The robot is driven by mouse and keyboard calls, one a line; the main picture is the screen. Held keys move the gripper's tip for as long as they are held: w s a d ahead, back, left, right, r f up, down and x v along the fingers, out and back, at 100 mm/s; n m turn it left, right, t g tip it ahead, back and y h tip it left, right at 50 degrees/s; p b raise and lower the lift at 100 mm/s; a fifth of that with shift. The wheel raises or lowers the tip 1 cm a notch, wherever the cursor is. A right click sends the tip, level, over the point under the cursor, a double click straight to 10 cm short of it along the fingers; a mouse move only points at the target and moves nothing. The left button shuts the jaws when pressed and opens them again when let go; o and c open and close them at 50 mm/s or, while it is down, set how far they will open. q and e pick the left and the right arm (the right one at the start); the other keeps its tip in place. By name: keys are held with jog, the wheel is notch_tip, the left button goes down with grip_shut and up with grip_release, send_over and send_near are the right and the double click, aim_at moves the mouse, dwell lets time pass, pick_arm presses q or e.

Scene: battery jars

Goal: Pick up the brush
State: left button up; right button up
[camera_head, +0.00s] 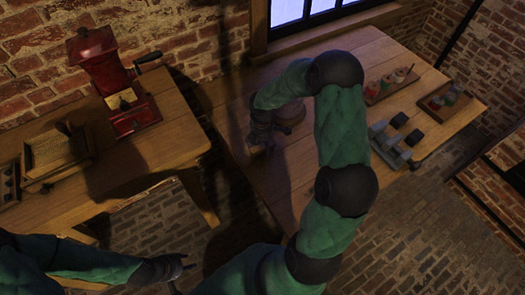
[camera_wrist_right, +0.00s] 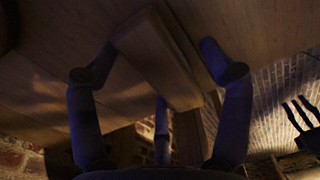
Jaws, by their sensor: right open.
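A pale wooden block-like piece (camera_wrist_right: 160,55), which looks like the brush, lies on the wooden table top in the right wrist view. My right gripper (camera_wrist_right: 162,85) is open, with its dark fingers spread on both sides of this piece and a third finger below it. I cannot tell whether any finger touches it. In the head view my right gripper (camera_head: 260,138) is low over the left end of the window table, and the brush is mostly hidden there. My left gripper (camera_head: 183,264) is at the lower left, away from the tables; its jaw state is unclear.
A round wooden thing (camera_head: 290,113) stands just right of my right gripper. Trays of small jars (camera_head: 391,84) (camera_head: 444,101) and grey blocks (camera_head: 393,138) are further right. A red grinder (camera_head: 105,70) and wooden box (camera_head: 57,155) stand on the left table (camera_head: 165,150).

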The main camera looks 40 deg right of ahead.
aim_at(262, 144)
jog(key=shift+f, duration=0.15)
jog(key=shift+c, duration=0.3)
jog(key=c, duration=1.2)
jog(key=shift+c, duration=0.2)
jog(key=shift+r, duration=0.35)
notch_tip(262, 144, up, 3)
jog(key=shift+s+d+r+p, duration=0.1)
jog(key=shift+r+p, duration=0.05)
jog(key=shift+p, duration=0.95)
jog(key=s+r+p, duration=0.1)
jog(key=s+r, duration=0.1)
jog(key=s+d+r+p, duration=0.1)
jog(key=s+r, duration=0.1)
jog(key=r, duration=0.1)
jog(key=shift+s+r, duration=0.1)
jog(key=shift+s, duration=0.05)
jog(key=s+r, duration=0.1)
jog(key=s, duration=0.2)
jog(key=s+d+r+p, duration=0.1)
jog(key=s, duration=0.2)
jog(key=s+d+r+p, duration=0.1)
jog(key=s, duration=0.2)
jog(key=shift+r, duration=0.4)
